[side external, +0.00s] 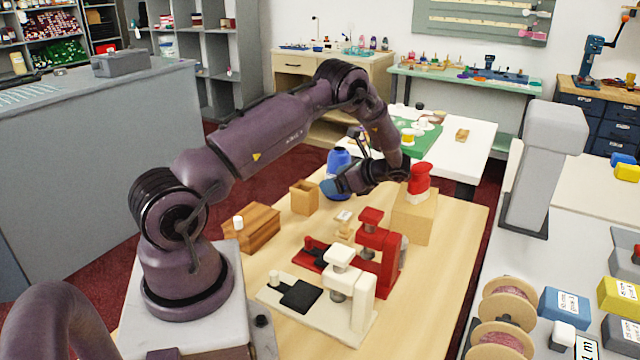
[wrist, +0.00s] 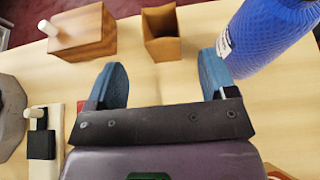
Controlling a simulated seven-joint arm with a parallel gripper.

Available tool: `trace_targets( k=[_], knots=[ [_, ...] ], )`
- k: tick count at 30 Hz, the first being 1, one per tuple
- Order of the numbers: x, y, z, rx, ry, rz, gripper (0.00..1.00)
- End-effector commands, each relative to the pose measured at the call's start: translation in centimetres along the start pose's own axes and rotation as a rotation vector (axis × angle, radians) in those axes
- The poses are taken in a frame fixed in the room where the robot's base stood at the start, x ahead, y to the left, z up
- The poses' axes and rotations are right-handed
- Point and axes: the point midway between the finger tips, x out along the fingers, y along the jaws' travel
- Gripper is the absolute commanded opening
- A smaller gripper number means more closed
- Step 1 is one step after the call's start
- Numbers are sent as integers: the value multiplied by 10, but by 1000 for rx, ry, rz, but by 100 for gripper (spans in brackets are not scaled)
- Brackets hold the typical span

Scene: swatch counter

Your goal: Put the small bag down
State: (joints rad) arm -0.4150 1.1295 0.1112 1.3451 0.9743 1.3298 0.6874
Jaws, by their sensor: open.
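My gripper (side external: 334,186) is over the wooden table, near the blue mesh-covered vessel. In the wrist view, its two blue fingers (wrist: 163,72) are spread wide with bare table between them. They hold nothing. I cannot clearly make out a small bag in either view. A small pale piece with a label (side external: 344,216) lies on the table below the gripper, too small to identify.
The blue vessel (side external: 339,159) stands close to the gripper, also at top right in the wrist view (wrist: 268,38). An open wooden box (side external: 304,197) and a wooden block with a peg (side external: 252,229) stand left. Red (side external: 378,252) and white (side external: 340,290) presses stand in front.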

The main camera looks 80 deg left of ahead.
Motion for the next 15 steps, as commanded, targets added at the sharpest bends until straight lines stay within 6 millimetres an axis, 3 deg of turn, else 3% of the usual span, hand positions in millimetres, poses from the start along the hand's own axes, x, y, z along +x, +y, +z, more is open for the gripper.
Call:
trace_targets(
  k=[8, 11, 15],
  knots=[
    [-32, 1, 6, -20, 21, -5, 78],
    [-56, 7, 21, -81, 89, -13, 78],
    [-107, 32, 55, -226, 266, -26, 78]
  ],
)
